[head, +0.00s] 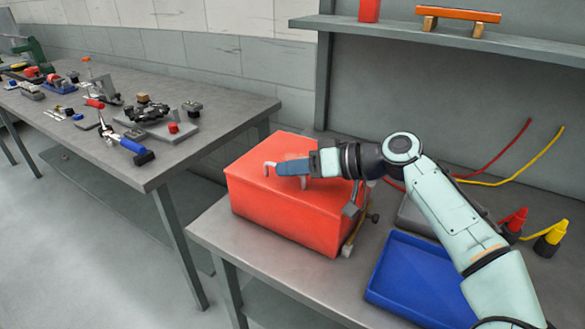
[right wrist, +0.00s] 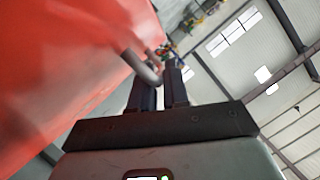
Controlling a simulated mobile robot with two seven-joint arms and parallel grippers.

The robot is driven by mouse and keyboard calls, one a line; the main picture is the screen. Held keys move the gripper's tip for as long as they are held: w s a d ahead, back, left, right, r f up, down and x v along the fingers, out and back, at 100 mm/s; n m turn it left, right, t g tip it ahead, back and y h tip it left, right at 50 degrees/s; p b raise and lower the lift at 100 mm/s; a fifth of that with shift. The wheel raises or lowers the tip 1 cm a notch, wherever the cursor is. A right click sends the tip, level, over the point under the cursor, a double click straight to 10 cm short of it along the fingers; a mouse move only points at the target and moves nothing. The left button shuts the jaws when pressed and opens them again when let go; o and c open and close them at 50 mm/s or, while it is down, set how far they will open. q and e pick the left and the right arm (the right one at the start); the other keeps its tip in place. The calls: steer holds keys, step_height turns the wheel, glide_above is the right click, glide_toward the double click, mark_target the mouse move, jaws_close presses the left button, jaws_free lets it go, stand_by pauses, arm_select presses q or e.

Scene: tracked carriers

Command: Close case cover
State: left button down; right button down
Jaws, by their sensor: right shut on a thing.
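A red case (head: 285,215) stands on the grey workbench, and its red cover (head: 250,172) lies over the top, looking flat and level. A bent grey handle (head: 268,166) rises from the cover. My right gripper (head: 281,168) reaches in from the right, low over the cover, with its fingers shut on the handle. In the right wrist view the grey handle (right wrist: 140,67) passes at the fingertips of the gripper (right wrist: 160,75), beside the blurred red surface. Any gap along the cover's far edge is hidden. My left gripper is not in view.
A blue tray (head: 420,272) lies right of the case. Red (head: 514,222) and yellow (head: 550,238) cable plugs lie further right. A shelf (head: 450,35) is above at the back. A second table (head: 105,160) with tools and parts stands left, across a gap.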

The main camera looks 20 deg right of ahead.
steer(key=shift+f, duration=0.25)
steer(key=c, duration=1.2)
jaws_free()
steer(key=shift+s+r, duration=0.1)
